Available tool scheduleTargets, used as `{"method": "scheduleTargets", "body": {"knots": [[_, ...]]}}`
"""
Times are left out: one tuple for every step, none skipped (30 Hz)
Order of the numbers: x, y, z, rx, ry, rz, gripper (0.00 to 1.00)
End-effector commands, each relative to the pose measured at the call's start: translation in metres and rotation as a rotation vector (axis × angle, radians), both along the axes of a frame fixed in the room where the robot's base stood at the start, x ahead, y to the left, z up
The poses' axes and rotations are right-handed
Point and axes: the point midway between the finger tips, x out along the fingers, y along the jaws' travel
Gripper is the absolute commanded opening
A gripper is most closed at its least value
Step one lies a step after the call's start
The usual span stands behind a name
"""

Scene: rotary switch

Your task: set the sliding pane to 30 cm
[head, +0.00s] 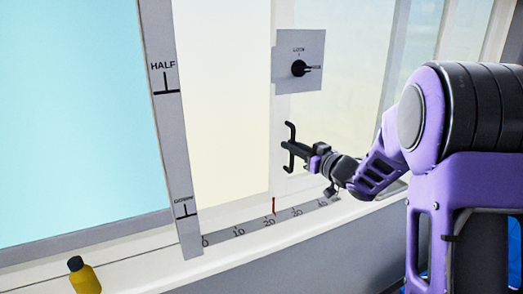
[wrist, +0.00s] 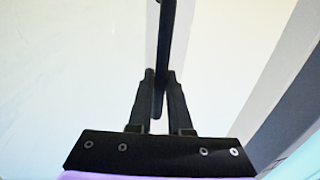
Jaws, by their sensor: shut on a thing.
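The sliding pane's pale upright edge (head: 284,112) stands in the middle of the head view. A dark upright bar handle (head: 289,130) is on it. My gripper (head: 298,150) reaches in from the right and is shut on this handle. In the wrist view, the handle (wrist: 166,40) runs down between the two fingers of my gripper (wrist: 161,98). A scale (head: 253,227) marked 0 to 40 lies along the sill. A red pointer (head: 274,206) stands at about the 20 mark; its exact reading is too small to tell.
A plate with a black rotary knob (head: 299,68) is above my gripper. An upright strip (head: 168,120) marked HALF stands left, beside a blue pane (head: 75,110). A yellow bottle (head: 84,276) is at the lower left. The sill along the scale looks clear.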

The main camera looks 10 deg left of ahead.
Motion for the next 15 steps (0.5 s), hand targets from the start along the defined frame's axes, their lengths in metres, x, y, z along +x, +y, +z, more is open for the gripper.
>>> {"method": "scheduleTargets", "body": {"knots": [[0.009, -0.015, 0.003, 0.0, -0.001, -0.009, 0.0], [0.012, -0.021, 0.003, 0.0, -0.001, -0.007, 0.0], [0.017, -0.028, 0.003, 0.0, -0.001, -0.007, 0.0], [0.02, -0.033, 0.003, 0.0, -0.001, -0.006, 0.0], [0.022, -0.037, 0.003, -0.001, -0.002, -0.005, 0.0], [0.026, -0.042, 0.003, 0.001, -0.002, -0.005, 0.0], [0.028, -0.046, 0.002, 0.001, -0.001, -0.003, 0.0], [0.03, -0.049, 0.003, 0.001, -0.002, -0.003, 0.0], [0.032, -0.052, 0.002, 0.001, -0.002, -0.002, 0.0], [0.034, -0.055, 0.002, 0.001, -0.002, -0.002, 0.0], [0.035, -0.056, 0.002, 0.001, -0.002, -0.002, 0.0], [0.036, -0.058, 0.002, 0.001, -0.003, -0.001, 0.0], [0.037, -0.06, 0.002, 0.001, -0.002, -0.001, 0.0], [0.038, -0.061, 0.002, 0.001, -0.003, 0.0, 0.0], [0.038, -0.062, 0.002, 0.001, -0.003, 0.0, 0.0]]}}
